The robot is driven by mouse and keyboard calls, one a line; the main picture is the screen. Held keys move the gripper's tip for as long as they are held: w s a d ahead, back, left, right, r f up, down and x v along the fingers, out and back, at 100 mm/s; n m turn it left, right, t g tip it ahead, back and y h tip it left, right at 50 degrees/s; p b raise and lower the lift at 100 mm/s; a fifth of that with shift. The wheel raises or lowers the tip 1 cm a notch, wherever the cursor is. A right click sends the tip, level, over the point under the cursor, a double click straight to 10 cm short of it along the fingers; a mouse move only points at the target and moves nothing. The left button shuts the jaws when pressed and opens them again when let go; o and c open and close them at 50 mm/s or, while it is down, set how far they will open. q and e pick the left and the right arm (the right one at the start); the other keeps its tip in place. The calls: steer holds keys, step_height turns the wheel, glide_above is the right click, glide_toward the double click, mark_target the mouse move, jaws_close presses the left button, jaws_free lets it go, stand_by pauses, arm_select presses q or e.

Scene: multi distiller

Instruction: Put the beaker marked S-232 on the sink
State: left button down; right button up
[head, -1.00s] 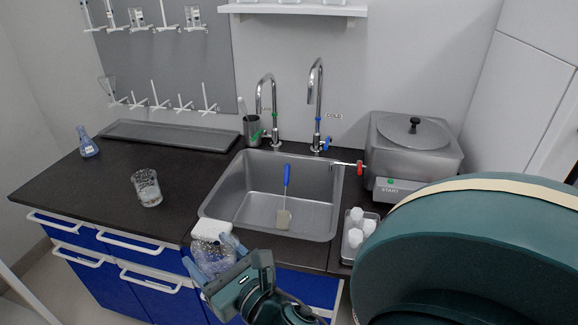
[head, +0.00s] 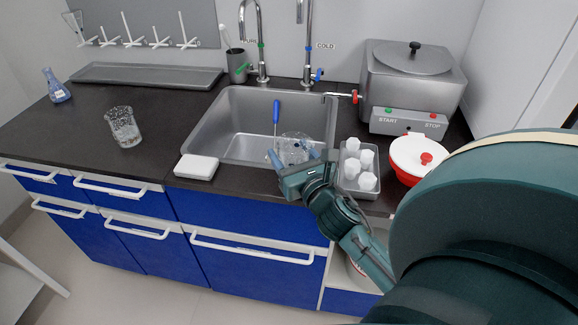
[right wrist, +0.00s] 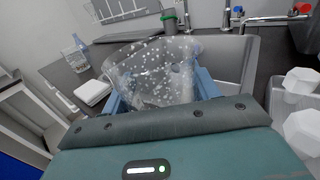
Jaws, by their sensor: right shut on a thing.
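My right gripper (head: 299,163) is shut on a clear glass beaker with white specks (head: 293,148). In the head view it holds the beaker over the front right part of the steel sink (head: 222,125). In the right wrist view the beaker (right wrist: 155,75) sits between the two blue fingers, with the sink (right wrist: 236,62) behind it and to its right. I cannot read any marking on it. A second speckled beaker (head: 123,127) stands on the counter left of the sink; its marking is not legible either. My left gripper is not in view.
A blue-handled tool (head: 276,114) leans in the sink. Two taps rise behind it. A white block (head: 196,167) lies at the front left rim. A tray of white pieces (head: 346,176), a red-and-white container (head: 420,158) and a steel boiler (head: 412,85) stand right. A flask (head: 56,86) stands far left.

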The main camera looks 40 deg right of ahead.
mark_target(291, 164)
steer(key=shift+f, duration=1.35)
steer(key=shift+b, duration=0.3)
steer(key=o, duration=1.1)
steer(key=shift+f, duration=0.15)
steer(key=shift+s+r, duration=0.1)
steer(key=shift+r, duration=0.1)
steer(key=b+v, duration=0.2)
steer(key=v, duration=1)
steer(key=shift+f, duration=0.1)
